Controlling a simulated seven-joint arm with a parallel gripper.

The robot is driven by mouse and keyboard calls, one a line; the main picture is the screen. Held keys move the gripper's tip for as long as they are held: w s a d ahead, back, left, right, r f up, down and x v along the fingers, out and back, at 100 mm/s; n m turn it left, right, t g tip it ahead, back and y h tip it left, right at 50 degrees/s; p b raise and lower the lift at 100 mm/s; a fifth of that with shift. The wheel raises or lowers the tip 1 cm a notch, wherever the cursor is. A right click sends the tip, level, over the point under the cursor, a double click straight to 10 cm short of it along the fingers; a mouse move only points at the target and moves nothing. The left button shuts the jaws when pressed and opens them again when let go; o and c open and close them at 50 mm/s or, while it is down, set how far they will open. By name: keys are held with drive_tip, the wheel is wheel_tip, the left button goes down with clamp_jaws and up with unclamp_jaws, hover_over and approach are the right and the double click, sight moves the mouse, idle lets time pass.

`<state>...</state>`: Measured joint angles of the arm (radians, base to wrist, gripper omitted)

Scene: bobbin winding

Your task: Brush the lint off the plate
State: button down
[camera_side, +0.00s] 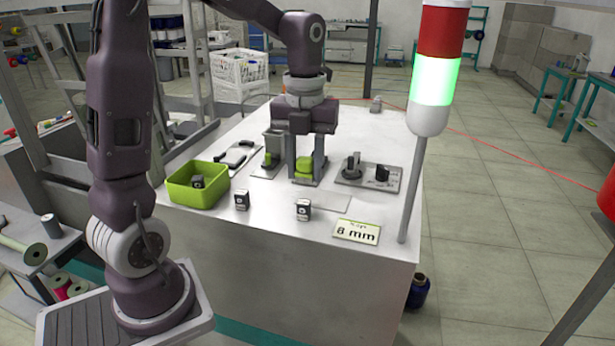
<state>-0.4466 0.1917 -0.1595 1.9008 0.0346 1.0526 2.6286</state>
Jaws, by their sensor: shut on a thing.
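My gripper (305,170) points down over the middle of the white table. Its two fingers are shut on a lime-green block-like thing (304,165), low at the table; I cannot tell whether it is a brush. A grey plate (350,181) with two dark upright parts lies just right of my gripper. No lint can be made out at this size.
A lime-green bin (182,190) holds a dark block. A signal-light pole (414,190) rises at the right.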

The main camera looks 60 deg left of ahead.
drive_tip(key=shift+r, duration=2.3)
drive_tip(key=shift+w+d, duration=0.1)
